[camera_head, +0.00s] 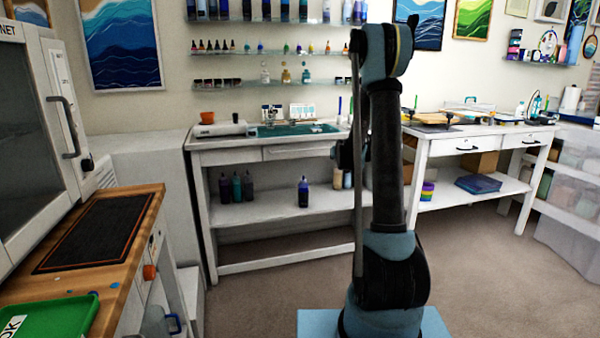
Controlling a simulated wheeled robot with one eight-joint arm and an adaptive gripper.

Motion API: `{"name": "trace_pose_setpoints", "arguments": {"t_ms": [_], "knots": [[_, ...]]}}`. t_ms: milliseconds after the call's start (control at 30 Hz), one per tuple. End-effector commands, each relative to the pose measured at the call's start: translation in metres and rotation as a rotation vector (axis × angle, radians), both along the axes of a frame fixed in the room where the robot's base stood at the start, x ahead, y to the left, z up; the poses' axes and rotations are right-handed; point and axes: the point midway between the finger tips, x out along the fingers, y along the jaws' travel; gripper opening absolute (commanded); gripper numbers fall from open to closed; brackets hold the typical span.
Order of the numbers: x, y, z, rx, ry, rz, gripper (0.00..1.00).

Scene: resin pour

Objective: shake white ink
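I cannot pick out a white ink bottle for sure. A row of small ink bottles with dark caps (214,47) stands on the middle wall shelf at the left. More small bottles with coloured parts (286,49) stand further right on that shelf. Their labels are too small to read. My arm rises in the centre and bends at the top, away from the camera. Dark parts of its far end show just left of the upright link, above the back table. My gripper's fingers cannot be made out there, and the arm hides part of the scene behind it.
A white table (280,153) with a lower shelf stands at the back, bearing a teal mat (290,130). Dark bottles (303,192) stand on its lower shelf. Another white table (480,132) is at the right. A wooden counter (140,215) stands left. The carpet (270,270) between is clear.

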Motion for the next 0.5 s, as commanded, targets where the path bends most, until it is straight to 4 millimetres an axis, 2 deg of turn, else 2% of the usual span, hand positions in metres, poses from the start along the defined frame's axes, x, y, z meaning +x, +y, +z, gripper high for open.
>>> {"name": "trace_pose_setpoints", "arguments": {"t_ms": [67,100,267,333,367,500], "knots": [[-0.002,-0.006,-0.008,-0.001,-0.001,-0.009,0.00],[-0.003,-0.008,-0.003,0.000,-0.001,-0.013,0.00],[-0.005,-0.011,0.052,0.001,-0.001,-0.017,0.00],[-0.004,-0.011,0.058,0.000,0.000,-0.016,0.00],[-0.003,-0.011,0.052,0.000,0.000,-0.016,0.00],[-0.003,-0.011,-0.001,0.000,-0.001,-0.016,0.00]]}}
